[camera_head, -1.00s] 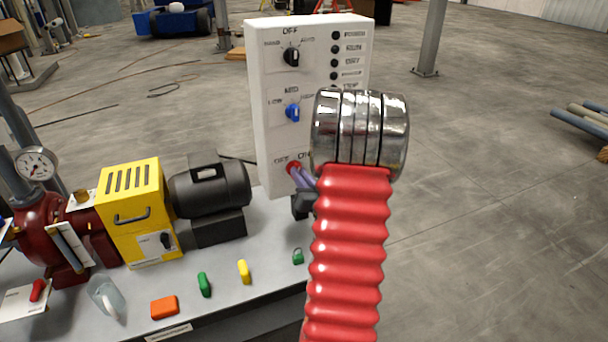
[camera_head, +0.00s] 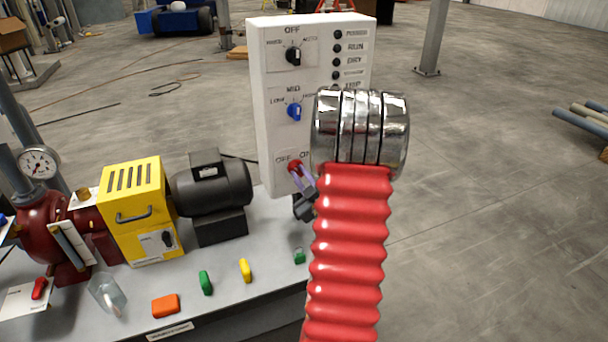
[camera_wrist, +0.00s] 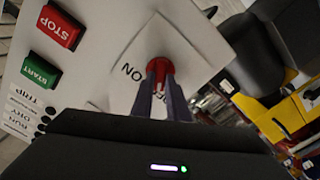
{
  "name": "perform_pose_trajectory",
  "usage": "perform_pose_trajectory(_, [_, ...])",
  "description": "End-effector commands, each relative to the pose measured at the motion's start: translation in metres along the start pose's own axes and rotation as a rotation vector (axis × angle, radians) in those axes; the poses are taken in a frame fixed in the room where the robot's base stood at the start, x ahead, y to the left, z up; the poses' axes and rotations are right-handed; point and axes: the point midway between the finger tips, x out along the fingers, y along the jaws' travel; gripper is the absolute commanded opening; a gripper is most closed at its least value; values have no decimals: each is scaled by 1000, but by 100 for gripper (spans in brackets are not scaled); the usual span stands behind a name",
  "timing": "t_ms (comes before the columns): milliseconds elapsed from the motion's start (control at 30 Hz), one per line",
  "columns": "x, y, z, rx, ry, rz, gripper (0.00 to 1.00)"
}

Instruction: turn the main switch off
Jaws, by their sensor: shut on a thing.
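The main switch is a red rotary knob (camera_head: 294,165) low on the front of the white control box (camera_head: 262,130), with OFF and partly hidden ON lettering above it. In the wrist view the red knob (camera_wrist: 159,67) sits on a pale square plate, with ON printed beside it. My gripper (camera_head: 301,176) is at the knob, and its two purple-grey fingers (camera_wrist: 161,80) are shut on it from either side. The fingers and my red-sleeved arm hide part of the knob, so its exact angle is hard to tell.
A black selector (camera_head: 294,56) and a blue selector (camera_head: 294,111) sit above on the same box. The wrist view shows a red STOP button (camera_wrist: 60,25) and a green START button (camera_wrist: 41,72). A motor (camera_head: 210,182) and yellow housing (camera_head: 135,200) stand left on the bench.

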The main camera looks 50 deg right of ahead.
Motion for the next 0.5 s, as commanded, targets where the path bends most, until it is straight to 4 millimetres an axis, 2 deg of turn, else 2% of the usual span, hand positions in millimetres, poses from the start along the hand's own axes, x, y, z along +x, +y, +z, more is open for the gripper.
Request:
perform_pose_trajectory(33, [-2,-2,5,-31,-14,-2,0])
perform_pose_trajectory(200, [-2,-2,5,-132,-14,-3,0])
perform_pose_trajectory(500, [-2,-3,5,-212,-14,-3,0])
